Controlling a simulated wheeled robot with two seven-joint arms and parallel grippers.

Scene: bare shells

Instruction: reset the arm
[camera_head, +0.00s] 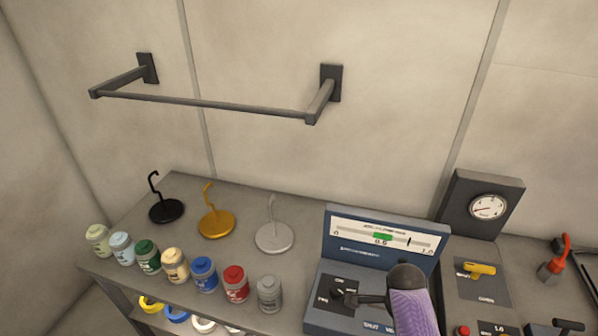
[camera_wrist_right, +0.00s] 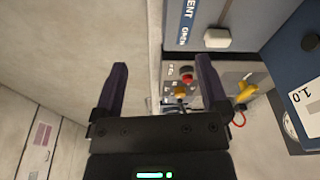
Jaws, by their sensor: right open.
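In the right wrist view my right gripper (camera_wrist_right: 162,85) is open, with its two dark fingers spread and nothing between them. Beyond the fingers are a pale wall and, around the right finger, a grey control panel with a red button (camera_wrist_right: 187,73) and a yellow handle (camera_wrist_right: 247,90). No contact with the panel is visible. I cannot make out my right gripper in the head view. My left gripper is in neither view.
In the head view a blue console (camera_head: 344,252) has a dark lever and a purple grip (camera_head: 412,312) before it. Several jars, such as a red one (camera_head: 236,284), line the shelf front. Three hooked stands are behind. A rail (camera_head: 205,103) juts from the wall.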

